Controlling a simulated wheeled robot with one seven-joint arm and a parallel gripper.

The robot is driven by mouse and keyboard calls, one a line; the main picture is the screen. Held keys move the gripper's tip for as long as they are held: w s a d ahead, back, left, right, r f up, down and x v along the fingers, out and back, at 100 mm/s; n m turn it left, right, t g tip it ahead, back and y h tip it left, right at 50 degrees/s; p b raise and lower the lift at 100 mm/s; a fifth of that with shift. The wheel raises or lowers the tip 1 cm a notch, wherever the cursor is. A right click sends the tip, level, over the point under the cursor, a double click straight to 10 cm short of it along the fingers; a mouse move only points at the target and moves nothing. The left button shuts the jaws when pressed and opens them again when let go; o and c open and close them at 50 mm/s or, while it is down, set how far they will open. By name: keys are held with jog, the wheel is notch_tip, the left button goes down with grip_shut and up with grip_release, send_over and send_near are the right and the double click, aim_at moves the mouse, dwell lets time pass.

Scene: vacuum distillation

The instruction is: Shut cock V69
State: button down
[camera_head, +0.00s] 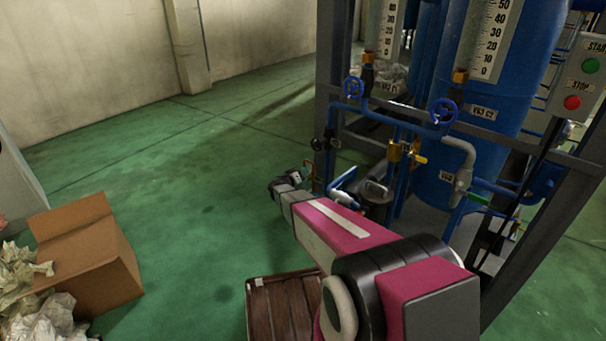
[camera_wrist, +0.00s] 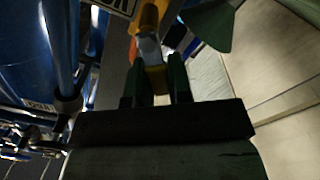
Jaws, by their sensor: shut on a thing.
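My gripper (camera_wrist: 163,85) shows in the wrist view with its two dark fingers shut on a yellow-orange handle (camera_wrist: 153,78). A grey metal part lies against this handle just above the fingers. A white label with dark letters sits at the top of the wrist view, cut off, so I cannot read V69 there. In the head view my arm reaches to the left edge of the pipe frame, and its far end is beside the low pipework. The fingertips and the held handle are too small or hidden to make out there.
Blue tanks (camera_head: 485,85) with scales stand in a dark metal frame (camera_head: 326,80). Blue handwheels (camera_head: 444,110) and a yellow valve (camera_head: 395,151) sit on the pipes. A cardboard box (camera_head: 90,255) lies left. Green floor between is clear.

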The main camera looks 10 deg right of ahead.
jog(key=n, duration=0.3)
jog(key=shift+w+a+f, duration=0.25)
jog(key=shift+w+f, duration=0.15)
jog(key=shift+w+a+f+n, duration=0.1)
jog(key=shift+f+n, duration=0.15)
jog(key=shift+n, duration=0.55)
jog(key=shift+w+a+f+n, duration=0.1)
jog(key=shift+f+n, duration=0.15)
jog(key=shift+n, duration=0.55)
jog(key=c, duration=1)
grip_release()
jog(key=shift+c, duration=0.2)
jog(key=shift+f, duration=0.1)
